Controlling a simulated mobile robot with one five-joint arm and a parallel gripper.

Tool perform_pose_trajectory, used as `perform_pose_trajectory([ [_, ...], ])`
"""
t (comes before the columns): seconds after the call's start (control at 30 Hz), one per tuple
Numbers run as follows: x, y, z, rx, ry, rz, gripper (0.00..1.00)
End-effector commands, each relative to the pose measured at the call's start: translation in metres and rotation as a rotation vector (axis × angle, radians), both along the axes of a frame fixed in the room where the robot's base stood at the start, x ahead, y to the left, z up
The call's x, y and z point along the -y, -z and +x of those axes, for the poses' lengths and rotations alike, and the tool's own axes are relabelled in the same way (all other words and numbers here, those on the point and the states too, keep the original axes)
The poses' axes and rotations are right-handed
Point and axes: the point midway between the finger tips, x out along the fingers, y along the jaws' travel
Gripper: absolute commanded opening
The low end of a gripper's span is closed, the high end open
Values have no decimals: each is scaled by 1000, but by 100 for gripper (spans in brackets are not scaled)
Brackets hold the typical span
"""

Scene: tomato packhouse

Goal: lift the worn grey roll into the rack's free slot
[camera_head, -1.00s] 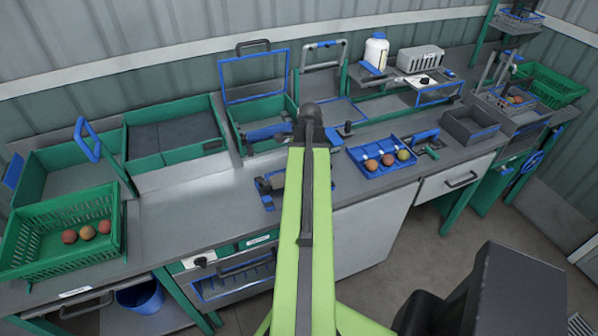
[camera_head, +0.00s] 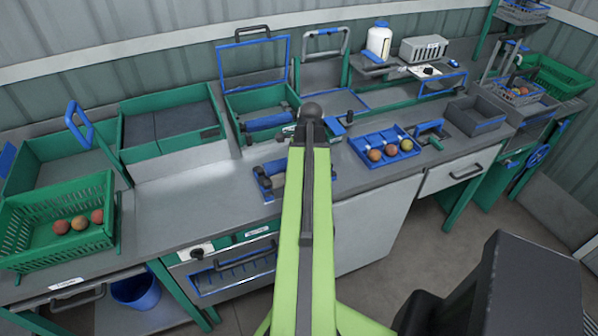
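I cannot pick out the worn grey roll for certain. A small rack-like holder with blue and dark grey parts (camera_head: 268,178) stands on the worktop, just left of my green arm, which hides its right part. I cannot make out a free slot in it. A blue roll-shaped piece (camera_head: 268,123) lies across the front of an open green bin (camera_head: 237,104) behind it. My arm reaches forward over the worktop from the bottom middle. Its dark rounded joint lies in front of the bench's middle, and my gripper is hidden behind or below the arm.
A green crate with tomatoes (camera_head: 28,262) stands at the left. A blue tray with tomatoes (camera_head: 368,166) and a grey bin (camera_head: 484,126) lie right of my arm. A white bottle (camera_head: 379,42) stands behind. The worktop (camera_head: 190,205) is bare left of the holder.

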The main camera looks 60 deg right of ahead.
Motion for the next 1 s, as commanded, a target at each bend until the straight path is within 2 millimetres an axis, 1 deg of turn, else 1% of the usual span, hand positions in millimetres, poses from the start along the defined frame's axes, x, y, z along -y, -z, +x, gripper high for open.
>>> perform_pose_trajectory([
  [0.33, 0, 1, 0, 0, 0, 0, 0],
  [0.9, 0, 10, 0, 0, 0, 0, 0],
  [0.93, 0, 9, 0, 0, 0, 0, 44],
  [1.0, 0, 8, 0, 0, 0, 0, 53],
])
